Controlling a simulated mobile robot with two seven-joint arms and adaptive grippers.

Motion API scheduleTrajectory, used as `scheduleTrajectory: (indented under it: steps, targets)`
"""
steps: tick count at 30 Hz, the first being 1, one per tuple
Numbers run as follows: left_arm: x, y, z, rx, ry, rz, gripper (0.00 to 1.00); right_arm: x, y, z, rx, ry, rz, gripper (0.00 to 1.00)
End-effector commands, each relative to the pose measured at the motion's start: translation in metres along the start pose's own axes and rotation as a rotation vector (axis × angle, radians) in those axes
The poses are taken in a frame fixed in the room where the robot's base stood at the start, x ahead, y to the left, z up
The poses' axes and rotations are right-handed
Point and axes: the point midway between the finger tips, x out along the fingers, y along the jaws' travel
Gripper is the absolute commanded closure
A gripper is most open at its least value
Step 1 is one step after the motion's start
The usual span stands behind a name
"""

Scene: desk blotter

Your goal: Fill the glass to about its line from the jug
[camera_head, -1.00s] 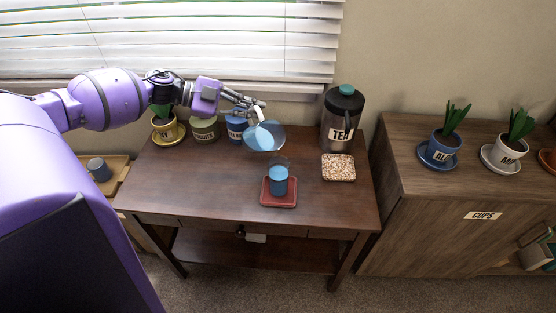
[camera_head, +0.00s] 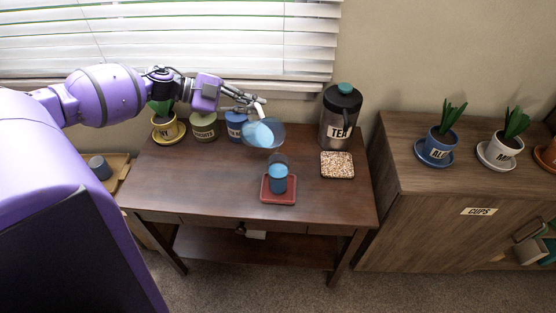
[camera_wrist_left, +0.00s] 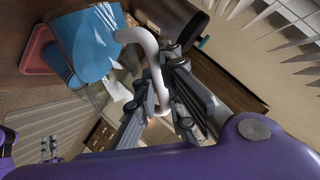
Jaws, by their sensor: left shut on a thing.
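The clear jug (camera_head: 275,140) holds light blue liquid and is tilted in the air above and behind the glass. My left gripper (camera_head: 257,107) is shut on its white handle, which also shows in the left wrist view (camera_wrist_left: 153,62). The blue liquid in the jug (camera_wrist_left: 88,45) fills the upper left there. The glass (camera_head: 278,180) stands upright on a red coaster (camera_head: 278,200), with blue liquid in it and a clear band above the liquid. I cannot make out its line, or any falling stream.
A tea flask (camera_head: 341,120) and a speckled square mat (camera_head: 337,165) are at the table's right. A yellow pot (camera_head: 166,131), a green canister (camera_head: 204,128) and a blue canister (camera_head: 236,126) line the back left. The table's front left (camera_head: 190,180) is clear.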

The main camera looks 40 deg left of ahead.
Motion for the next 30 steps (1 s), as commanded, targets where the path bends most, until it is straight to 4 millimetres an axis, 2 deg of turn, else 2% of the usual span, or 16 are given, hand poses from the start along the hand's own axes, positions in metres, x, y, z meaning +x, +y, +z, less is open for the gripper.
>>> scheduleTrajectory:
  steps: [13,30]
  targets:
    - [-0.001,-0.003,-0.005,0.023,-0.013,-0.001,1.00,-0.008,0.002,0.008,0.003,-0.017,0.005,1.00]
    - [-0.002,-0.004,-0.010,0.053,-0.032,-0.001,1.00,-0.008,0.001,-0.002,0.004,-0.002,0.003,1.00]
